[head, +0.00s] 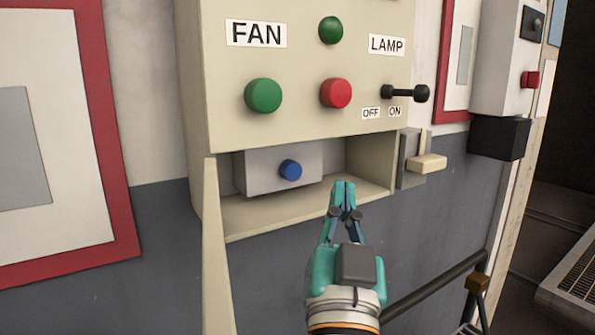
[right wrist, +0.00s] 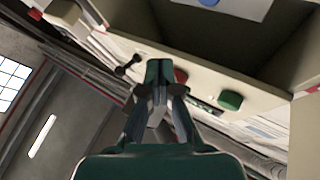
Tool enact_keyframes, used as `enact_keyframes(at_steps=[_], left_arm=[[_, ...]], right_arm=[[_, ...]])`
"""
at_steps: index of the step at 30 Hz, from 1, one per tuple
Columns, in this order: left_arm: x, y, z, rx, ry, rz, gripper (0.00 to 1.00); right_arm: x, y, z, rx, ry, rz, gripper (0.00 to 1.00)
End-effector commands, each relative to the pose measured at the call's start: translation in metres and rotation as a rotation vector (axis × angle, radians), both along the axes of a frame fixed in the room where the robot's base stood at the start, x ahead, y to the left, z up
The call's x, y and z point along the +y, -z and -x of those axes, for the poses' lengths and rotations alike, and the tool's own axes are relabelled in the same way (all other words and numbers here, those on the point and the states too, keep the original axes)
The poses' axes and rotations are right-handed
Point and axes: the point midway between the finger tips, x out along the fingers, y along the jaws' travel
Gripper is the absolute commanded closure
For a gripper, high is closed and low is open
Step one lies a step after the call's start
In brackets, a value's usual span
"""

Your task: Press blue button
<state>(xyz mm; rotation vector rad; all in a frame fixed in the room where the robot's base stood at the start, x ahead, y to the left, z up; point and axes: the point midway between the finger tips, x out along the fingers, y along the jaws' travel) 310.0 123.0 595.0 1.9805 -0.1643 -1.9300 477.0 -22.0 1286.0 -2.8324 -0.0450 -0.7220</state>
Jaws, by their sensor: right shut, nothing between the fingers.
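The blue button (head: 291,170) sits on a grey box (head: 258,178) inside the open recess at the bottom of the cream control panel. In the right wrist view a part of the blue button (right wrist: 209,2) shows at the top edge. My right gripper (head: 343,190) is shut and empty, in front of the recess, to the right of and slightly below the blue button in the head view. It is apart from the button. The gripper's shut fingers also show in the right wrist view (right wrist: 159,72). My left gripper is not in view.
Above the recess, the cream panel (head: 225,85) carries a green FAN button (head: 263,96), a red button (head: 336,93), a green lamp (head: 331,30) and a black lever (head: 405,93). An open flap (head: 217,250) hangs at the recess's left. A cream latch (head: 428,164) juts out right.

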Motion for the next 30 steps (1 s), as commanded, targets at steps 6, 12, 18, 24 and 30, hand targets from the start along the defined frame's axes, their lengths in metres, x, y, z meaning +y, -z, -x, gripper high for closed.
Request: enact_keyframes(at_steps=[6, 12, 18, 24, 30], left_arm=[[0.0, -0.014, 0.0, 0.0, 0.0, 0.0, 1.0], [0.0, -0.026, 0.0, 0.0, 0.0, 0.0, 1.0], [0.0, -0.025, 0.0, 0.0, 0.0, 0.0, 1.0], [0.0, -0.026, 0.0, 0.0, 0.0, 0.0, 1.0], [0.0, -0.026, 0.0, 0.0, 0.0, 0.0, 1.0]], right_arm=[[0.016, -0.002, -0.022, 0.002, 0.001, 0.001, 1.0], [0.031, -0.002, -0.044, 0.002, 0.001, 0.002, 1.0], [0.043, 0.0, -0.059, 0.001, -0.001, -0.001, 1.0], [0.047, 0.0, -0.064, 0.001, -0.002, 0.0, 1.0], [0.047, 0.0, -0.064, 0.001, -0.001, 0.001, 1.0]])
